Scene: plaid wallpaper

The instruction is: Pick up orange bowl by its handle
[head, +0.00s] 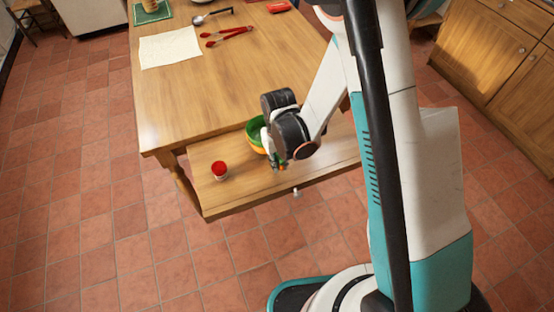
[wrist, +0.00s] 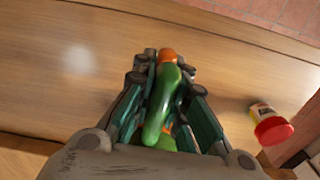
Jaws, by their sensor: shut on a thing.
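The orange bowl (head: 256,137), green inside, sits in the open drawer under the table's front edge. The gripper and arm partly hide it in the head view. My gripper (head: 280,164) is low at the bowl's near side. In the wrist view, its fingers (wrist: 165,80) are shut on a long green handle (wrist: 163,108) with an orange end (wrist: 168,57). Some green shows behind the handle near the palm, but most of the bowl is hidden there. I cannot tell whether the bowl touches the drawer bottom.
A red-lidded jar (head: 220,170) stands in the drawer (head: 235,202) left of the bowl; it also shows in the wrist view (wrist: 270,126). Paper (head: 169,47), red tongs (head: 229,37) and a ladle (head: 212,15) lie farther back on the wooden table (head: 240,80).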

